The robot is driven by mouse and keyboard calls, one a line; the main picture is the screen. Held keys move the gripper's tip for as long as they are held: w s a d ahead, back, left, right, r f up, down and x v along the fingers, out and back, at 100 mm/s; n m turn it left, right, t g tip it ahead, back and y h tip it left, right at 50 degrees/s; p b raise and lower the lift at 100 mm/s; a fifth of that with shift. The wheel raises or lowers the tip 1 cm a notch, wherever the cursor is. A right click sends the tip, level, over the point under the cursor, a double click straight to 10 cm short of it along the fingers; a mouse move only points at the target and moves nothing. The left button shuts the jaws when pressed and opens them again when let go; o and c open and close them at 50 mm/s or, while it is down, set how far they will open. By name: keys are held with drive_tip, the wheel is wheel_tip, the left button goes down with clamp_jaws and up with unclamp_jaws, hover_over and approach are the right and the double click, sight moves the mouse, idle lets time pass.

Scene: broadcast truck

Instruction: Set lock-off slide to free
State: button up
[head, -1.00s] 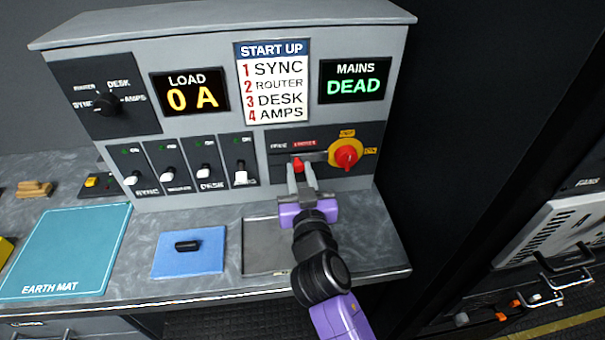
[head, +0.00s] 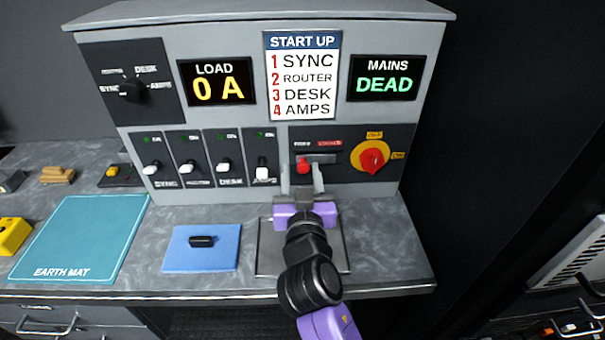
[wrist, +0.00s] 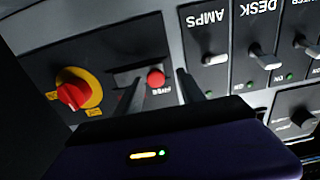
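The lock-off slide is a red knob (head: 303,166) in a short slot on the dark panel at the lower right of the grey console. It sits at the left end, under the pale FREE label (head: 303,144). The red LOCKED label (head: 329,142) is to its right. My gripper (head: 302,179) is open just in front of and below the knob, with one finger on each side. In the wrist view, turned upside down, the red knob (wrist: 156,78) shows between the two spread fingers (wrist: 160,92), with a gap on both sides.
A red and yellow rotary switch (head: 373,157) is close right of the slide. Several white-tipped breaker levers (head: 263,172) stand to the left. The displays read LOAD 0 A (head: 216,82) and MAINS DEAD (head: 384,79). A blue mat with a black piece (head: 202,241) lies on the bench.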

drive_tip(key=shift+s, duration=0.1)
drive_tip(key=s+b, duration=0.1)
drive_tip(key=s, duration=0.6)
drive_tip(key=shift+s+b, duration=0.3)
drive_tip(key=shift+s, duration=0.05)
